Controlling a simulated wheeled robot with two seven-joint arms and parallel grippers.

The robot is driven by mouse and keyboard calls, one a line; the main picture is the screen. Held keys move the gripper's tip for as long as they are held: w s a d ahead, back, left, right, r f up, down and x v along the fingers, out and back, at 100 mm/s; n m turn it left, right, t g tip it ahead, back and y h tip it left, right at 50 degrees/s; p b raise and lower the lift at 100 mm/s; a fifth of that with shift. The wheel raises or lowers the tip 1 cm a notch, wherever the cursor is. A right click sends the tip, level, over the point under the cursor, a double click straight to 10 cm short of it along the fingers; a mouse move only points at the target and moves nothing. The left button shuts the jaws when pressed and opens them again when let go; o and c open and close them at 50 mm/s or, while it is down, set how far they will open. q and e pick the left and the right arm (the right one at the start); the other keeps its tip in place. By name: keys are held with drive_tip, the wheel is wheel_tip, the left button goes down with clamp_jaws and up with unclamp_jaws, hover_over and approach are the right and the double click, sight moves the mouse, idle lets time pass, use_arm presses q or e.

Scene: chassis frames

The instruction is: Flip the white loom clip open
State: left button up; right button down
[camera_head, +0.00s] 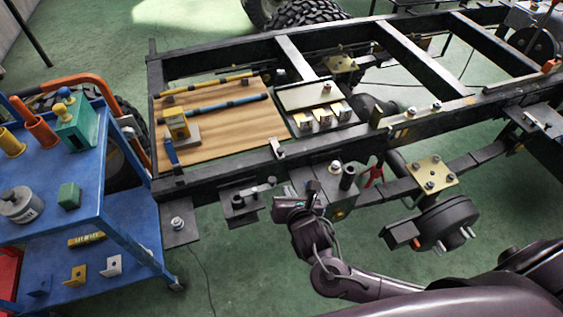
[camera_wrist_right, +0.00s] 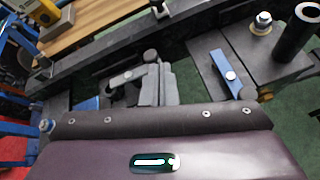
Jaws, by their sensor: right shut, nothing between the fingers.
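A small white clip (camera_head: 277,148), seemingly the loom clip, sits on the near rail of the black chassis frame. My left gripper is not in view.
Below the rail, a dark bracket with grey parts (camera_head: 240,203) stands left of my right gripper. A blue lever (camera_wrist_right: 225,73) and a bolt (camera_head: 335,167) are close by. A wooden board (camera_head: 230,135) lies inside the frame. A blue cart (camera_head: 95,190) stands left.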

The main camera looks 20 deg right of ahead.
sight(279, 157)
drive_tip(key=shift+w+d+f, duration=0.3)
drive_tip(key=shift+w, duration=1.6)
drive_tip(key=shift+w+d+f, duration=0.25)
drive_tip(key=shift+w+f, duration=0.1)
drive_tip(key=shift+w, duration=1.5)
drive_tip(key=shift+w+d+f, duration=0.3)
drive_tip(key=shift+w, duration=1.6)
